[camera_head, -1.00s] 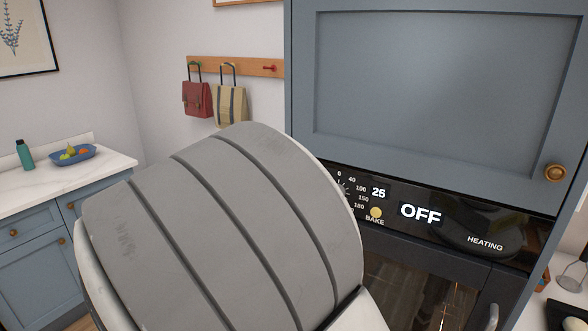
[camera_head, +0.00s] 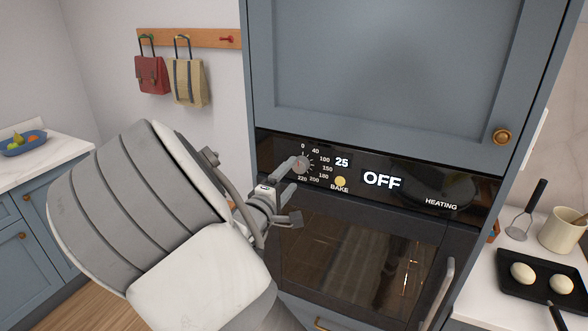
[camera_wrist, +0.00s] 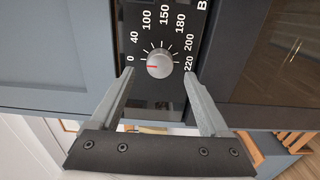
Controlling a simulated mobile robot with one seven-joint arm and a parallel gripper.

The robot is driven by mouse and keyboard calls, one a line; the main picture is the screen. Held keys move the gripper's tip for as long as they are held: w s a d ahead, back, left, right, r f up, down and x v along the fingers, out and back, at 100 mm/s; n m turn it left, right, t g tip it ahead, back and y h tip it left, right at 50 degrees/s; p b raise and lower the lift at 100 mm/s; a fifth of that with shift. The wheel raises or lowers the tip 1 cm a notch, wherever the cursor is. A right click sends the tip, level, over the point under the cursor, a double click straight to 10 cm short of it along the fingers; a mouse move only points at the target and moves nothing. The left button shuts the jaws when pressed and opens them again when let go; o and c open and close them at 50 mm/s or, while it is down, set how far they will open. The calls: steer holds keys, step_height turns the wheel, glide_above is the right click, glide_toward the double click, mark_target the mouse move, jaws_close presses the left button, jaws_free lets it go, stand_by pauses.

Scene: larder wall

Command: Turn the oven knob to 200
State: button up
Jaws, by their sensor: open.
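The oven knob (camera_wrist: 159,64) is a small round grey dial with a red pointer mark. In the wrist view the mark points left, toward the 0 of the printed scale, which runs through 40, 100, 150, 180 and 200 to 220. In the head view the knob (camera_head: 301,165) sits at the left of the black control panel (camera_head: 412,188). My gripper (camera_wrist: 158,75) is open, with one finger on each side of the knob's near edge and gaps showing on both sides. It also shows in the head view (camera_head: 293,177), by the knob's lower left.
The panel shows 25 and OFF, with a yellow BAKE light (camera_head: 340,182) and a HEATING label. Below is the oven door (camera_head: 350,262) with its handle (camera_head: 440,290); above is a blue-grey cupboard door (camera_head: 385,70). A black tray (camera_head: 517,292) stands on the right counter.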

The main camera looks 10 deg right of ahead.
mark_target(298, 168)
steer(key=shift+x, duration=1.85)
jaws_close()
